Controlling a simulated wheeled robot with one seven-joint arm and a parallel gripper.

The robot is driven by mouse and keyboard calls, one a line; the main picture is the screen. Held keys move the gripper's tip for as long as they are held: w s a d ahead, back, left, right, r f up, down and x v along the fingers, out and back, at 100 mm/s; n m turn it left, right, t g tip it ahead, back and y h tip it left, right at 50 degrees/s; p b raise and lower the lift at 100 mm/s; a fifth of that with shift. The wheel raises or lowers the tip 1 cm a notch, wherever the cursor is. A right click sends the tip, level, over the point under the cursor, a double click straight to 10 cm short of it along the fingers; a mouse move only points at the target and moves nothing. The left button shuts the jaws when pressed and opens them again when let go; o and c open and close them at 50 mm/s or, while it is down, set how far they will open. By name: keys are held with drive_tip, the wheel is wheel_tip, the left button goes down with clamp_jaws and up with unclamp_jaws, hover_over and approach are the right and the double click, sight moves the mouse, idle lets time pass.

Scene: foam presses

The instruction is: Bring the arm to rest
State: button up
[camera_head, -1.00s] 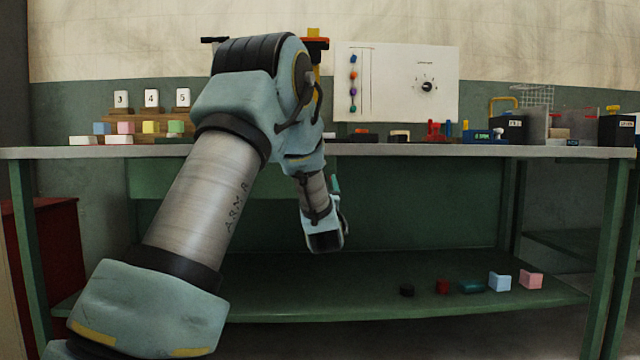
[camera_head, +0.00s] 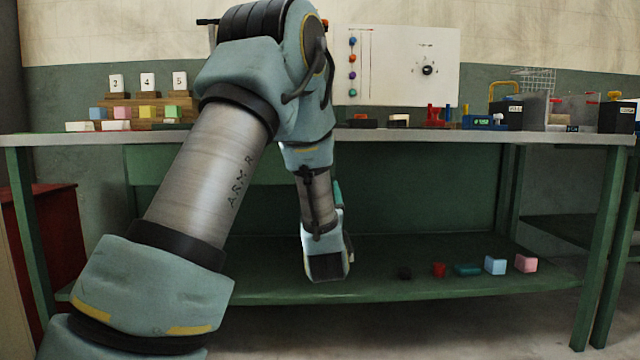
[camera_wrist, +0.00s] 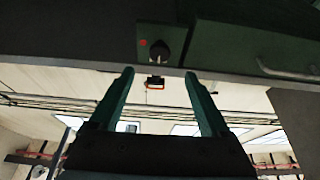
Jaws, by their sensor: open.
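My arm reaches from the lower left up over the bench front in the head view and bends down at the elbow. Its wrist hangs below the benchtop edge, in front of the lower shelf. In the wrist view, my gripper (camera_wrist: 160,85) shows two teal fingers spread apart with nothing held between them. In the head view the wrist housing hides most of the gripper.
The green bench (camera_head: 400,138) spans the view. Its lower shelf (camera_head: 400,285) holds several small items, including a light blue block (camera_head: 495,265) and a pink block (camera_head: 526,263). A red cabinet (camera_head: 45,250) stands at left. A white panel (camera_head: 440,60) stands behind the bench.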

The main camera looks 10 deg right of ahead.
drive_tip(key=s+a+f+g+y+p, duration=0.1)
drive_tip(key=a+f+g+p, duration=0.1)
drive_tip(key=a+f+g, duration=0.85)
drive_tip(key=s+a+f+g+y+p, duration=0.1)
drive_tip(key=s+a+f+g, duration=0.2)
drive_tip(key=s+a+g, duration=0.5)
drive_tip(key=s+a+f+g+y+p, duration=0.15)
drive_tip(key=s+a, duration=0.45)
drive_tip(key=s, duration=0.7)
wheel_tip(320, 180, up, 37)
drive_tip(key=p, duration=3.7)
drive_tip(key=shift+s+a+r+n, duration=0.2)
drive_tip(key=shift+s+n, duration=0.1)
drive_tip(key=shift+s, duration=0.1)
